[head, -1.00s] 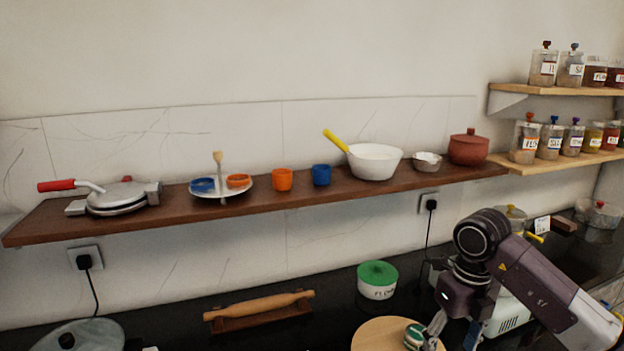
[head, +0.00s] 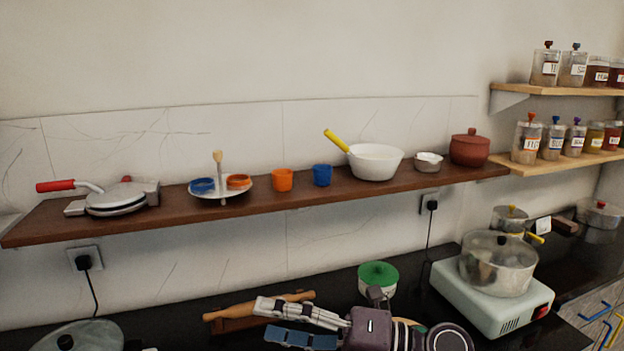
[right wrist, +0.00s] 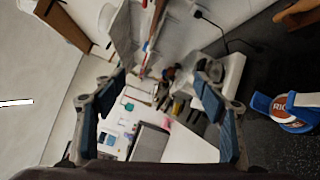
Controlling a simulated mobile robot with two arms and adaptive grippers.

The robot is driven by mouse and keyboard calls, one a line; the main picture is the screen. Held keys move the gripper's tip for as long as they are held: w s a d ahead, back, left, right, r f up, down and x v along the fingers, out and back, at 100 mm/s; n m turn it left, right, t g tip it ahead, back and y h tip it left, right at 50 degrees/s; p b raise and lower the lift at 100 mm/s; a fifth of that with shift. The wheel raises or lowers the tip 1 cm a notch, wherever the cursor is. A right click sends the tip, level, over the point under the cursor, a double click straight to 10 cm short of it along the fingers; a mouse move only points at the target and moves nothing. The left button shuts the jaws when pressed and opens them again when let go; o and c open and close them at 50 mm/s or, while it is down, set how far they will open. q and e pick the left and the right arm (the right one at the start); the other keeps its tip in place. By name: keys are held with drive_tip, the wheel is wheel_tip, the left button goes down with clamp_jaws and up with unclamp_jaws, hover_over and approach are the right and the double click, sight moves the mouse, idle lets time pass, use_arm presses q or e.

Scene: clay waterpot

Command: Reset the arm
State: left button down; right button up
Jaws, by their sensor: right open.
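My right gripper (head: 264,320) is at the bottom middle of the head view. It points left, with its two fingers apart and nothing between them. In the right wrist view its open fingers (right wrist: 160,78) frame an empty gap with a distant part of the room behind. It is in front of the rolling pin (head: 228,310) in the picture and hides part of it. A reddish-brown lidded clay pot (head: 469,151) stands upright at the right end of the brown shelf (head: 100,226), well away from the gripper. My left gripper is not in view.
A green-lidded white container (head: 379,276) stands on the dark counter, partly hidden by my right gripper. A glass pot (head: 497,266) sits on a pale cooker (head: 493,306) at right. Bowls, cups and a waffle iron (head: 115,201) line the shelf. Wall space above is clear.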

drive_tip(key=w+d+r+m+t+h, duration=0.3)
drive_tip(key=d+m+t, duration=0.3)
drive_tip(key=m+t, duration=0.25)
drive_tip(key=w+d+r+m+t+h, duration=0.25)
drive_tip(key=d+m+t, duration=0.25)
drive_tip(key=m+t, duration=0.3)
drive_tip(key=s+d+f+m+g+h, duration=0.1)
drive_tip(key=d+f+m+g+h, duration=0.3)
drive_tip(key=d+f+m+h, duration=1.15)
drive_tip(key=s+d+f+m+g+y, duration=0.1)
drive_tip(key=s+f+m+g+y, duration=0.15)
drive_tip(key=s+f+g, duration=0.7)
drive_tip(key=s+a+f+m+g, duration=0.1)
drive_tip(key=s+f+g, duration=0.1)
drive_tip(key=s+f, duration=0.6)
drive_tip(key=s+f+g, duration=0.1)
drive_tip(key=s+f, duration=0.4)
drive_tip(key=s, duration=0.5)
wheel_tip(320, 180, down, 25)
drive_tip(key=g, duration=0.1)
drive_tip(key=s+d+f+g, duration=0.1)
drive_tip(key=s+d+f, duration=0.1)
drive_tip(key=s+f, duration=1.5)
drive_tip(key=shift+s+d+f+g, duration=0.2)
drive_tip(key=shift+s+d+g, duration=0.15)
drive_tip(key=shift+s, duration=0.5)
